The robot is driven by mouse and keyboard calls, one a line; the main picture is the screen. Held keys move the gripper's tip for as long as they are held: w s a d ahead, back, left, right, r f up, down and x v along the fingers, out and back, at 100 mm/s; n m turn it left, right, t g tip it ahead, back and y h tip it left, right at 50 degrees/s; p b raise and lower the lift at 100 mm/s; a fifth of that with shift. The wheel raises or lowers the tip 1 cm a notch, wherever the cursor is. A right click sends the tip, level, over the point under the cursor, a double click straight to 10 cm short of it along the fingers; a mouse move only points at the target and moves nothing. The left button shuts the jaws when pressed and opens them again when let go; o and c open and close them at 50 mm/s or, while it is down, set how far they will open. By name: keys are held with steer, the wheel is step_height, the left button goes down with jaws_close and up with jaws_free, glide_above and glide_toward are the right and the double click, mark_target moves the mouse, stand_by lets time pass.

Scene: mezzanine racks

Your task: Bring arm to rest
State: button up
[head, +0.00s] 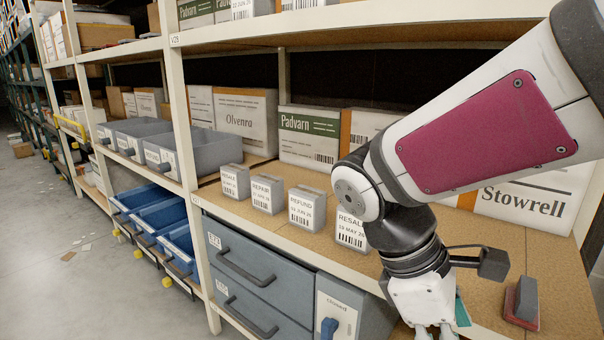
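My arm reaches in from the upper right and bends down over the wooden shelf (487,240). My gripper (435,332) points down at the bottom edge of the head view. Its fingertips are cut off by the frame, so I cannot tell whether it is open or shut. A teal item (462,312) shows just beside and partly behind the gripper. I cannot tell whether the two touch.
Several small grey labelled boxes, including REFUND (307,208) and RESALE (352,232), stand left of my arm. A red and grey block (522,301) lies at right. Large cartons (245,120) stand behind. Blue-grey drawers (250,262) sit below. The left aisle floor (50,240) is mostly open.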

steer(key=s+r+m+t+y, duration=0.1)
steer(key=s+m+t+y, duration=0.35)
steer(key=s+m, duration=0.75)
step_height(320, 180, up, 23)
steer(key=t+y+p, duration=0.1)
steer(key=t+p, duration=0.1)
steer(key=p, duration=1.9)
steer(key=shift+d, duration=0.35)
